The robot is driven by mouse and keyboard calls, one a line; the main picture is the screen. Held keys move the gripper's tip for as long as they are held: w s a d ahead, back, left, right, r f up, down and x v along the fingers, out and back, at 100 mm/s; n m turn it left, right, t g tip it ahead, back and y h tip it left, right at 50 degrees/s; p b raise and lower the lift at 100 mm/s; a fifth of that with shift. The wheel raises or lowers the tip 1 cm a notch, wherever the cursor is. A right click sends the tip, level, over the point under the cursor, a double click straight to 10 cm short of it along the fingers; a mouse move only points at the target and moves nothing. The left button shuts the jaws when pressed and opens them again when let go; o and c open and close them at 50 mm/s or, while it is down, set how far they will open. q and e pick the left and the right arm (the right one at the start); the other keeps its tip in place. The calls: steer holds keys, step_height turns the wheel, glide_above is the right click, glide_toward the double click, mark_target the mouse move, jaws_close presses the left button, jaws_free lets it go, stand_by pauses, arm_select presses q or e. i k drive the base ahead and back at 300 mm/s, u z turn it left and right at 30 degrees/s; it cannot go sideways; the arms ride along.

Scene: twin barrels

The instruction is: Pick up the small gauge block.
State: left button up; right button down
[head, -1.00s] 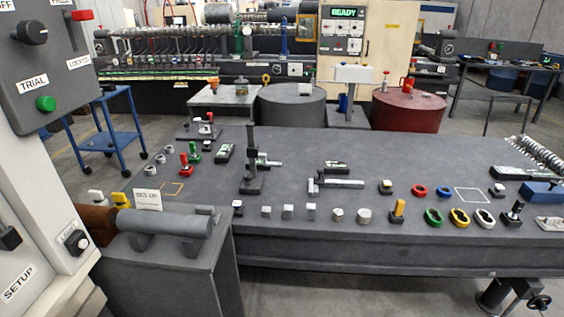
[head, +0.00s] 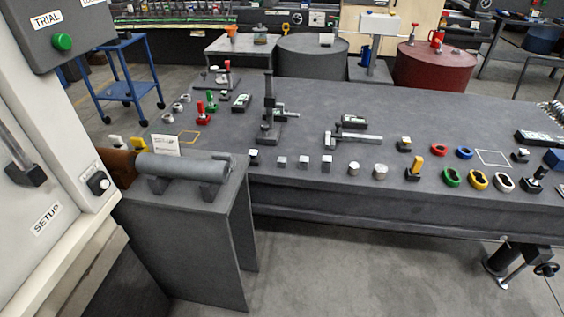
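Several small silver blocks stand in a row near the front edge of the dark grey table: a left block (head: 281,161), a middle block (head: 304,161) and a right block (head: 326,163). They look close in size, and I cannot tell for sure which is the small gauge block. The left one looks slightly smallest. Nothing touches them. Neither of my grippers shows in the head view.
Silver cylinders (head: 380,172) stand right of the blocks and a black-based piece (head: 253,157) left. A grey side stand (head: 190,235) bears a large cylinder (head: 185,166). A white cabinet (head: 45,170) fills the left.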

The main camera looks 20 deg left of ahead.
mark_target(281, 161)
steer(key=z, duration=0.9)
steer(key=i, duration=2.2)
steer(key=u, duration=0.55)
